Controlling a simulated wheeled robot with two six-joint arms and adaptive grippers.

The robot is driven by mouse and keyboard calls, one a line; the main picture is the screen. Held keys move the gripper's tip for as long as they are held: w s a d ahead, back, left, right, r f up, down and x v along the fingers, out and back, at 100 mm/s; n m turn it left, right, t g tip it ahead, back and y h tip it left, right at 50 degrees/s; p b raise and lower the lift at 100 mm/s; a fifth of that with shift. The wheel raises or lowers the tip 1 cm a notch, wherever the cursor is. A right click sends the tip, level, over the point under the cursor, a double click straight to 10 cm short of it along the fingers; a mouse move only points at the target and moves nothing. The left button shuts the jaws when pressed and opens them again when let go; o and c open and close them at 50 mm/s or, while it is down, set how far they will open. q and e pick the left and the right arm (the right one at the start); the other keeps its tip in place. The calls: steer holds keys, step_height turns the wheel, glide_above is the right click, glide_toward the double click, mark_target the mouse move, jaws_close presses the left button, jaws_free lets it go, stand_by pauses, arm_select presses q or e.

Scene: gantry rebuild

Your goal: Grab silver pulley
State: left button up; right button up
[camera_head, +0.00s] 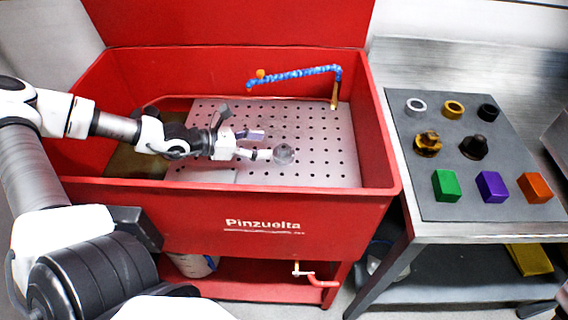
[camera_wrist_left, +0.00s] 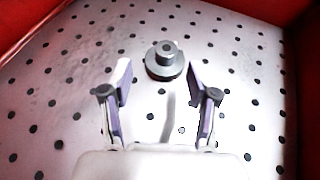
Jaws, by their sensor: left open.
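The silver pulley (camera_head: 283,154) is a small round stepped grey part lying on the perforated metal plate inside the red basin. In the left wrist view the pulley (camera_wrist_left: 165,66) shows its hub facing up, just beyond the fingertips and roughly centred between them. My left gripper (camera_head: 257,145) reaches in from the left, low over the plate, a little left of the pulley. In the left wrist view its two purple-padded fingers (camera_wrist_left: 160,92) are spread apart with nothing between them. My right gripper is not in view.
The red basin's walls (camera_head: 230,186) surround the plate (camera_head: 330,130). A blue hose (camera_head: 300,73) arches at the back. On the right, a table carries a dark mat (camera_head: 510,207) with rings, two knobby parts and green, purple and orange blocks. The plate around the pulley is clear.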

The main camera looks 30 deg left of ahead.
mark_target(282, 147)
arm_select(q)
steer(key=shift+w+d+f+b, duration=0.35)
steer(key=shift+f+b, duration=0.2)
steer(key=shift+b, duration=0.05)
steer(key=shift+w+d+b, duration=0.35)
steer(key=shift+w+b, duration=0.1)
steer(key=shift+b, duration=0.05)
steer(key=shift+w+d+f+b, duration=0.15)
steer(key=shift+d+f+b, duration=0.1)
steer(key=shift+b, duration=0.2)
steer(key=b+x, duration=0.2)
steer(key=x, duration=0.1)
steer(key=shift+d, duration=0.3)
steer(key=shift+w+d, duration=0.25)
steer(key=shift+w, duration=0.15)
steer(key=shift+s, duration=0.1)
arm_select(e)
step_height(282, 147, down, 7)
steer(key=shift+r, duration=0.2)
arm_select(q)
jaws_close()
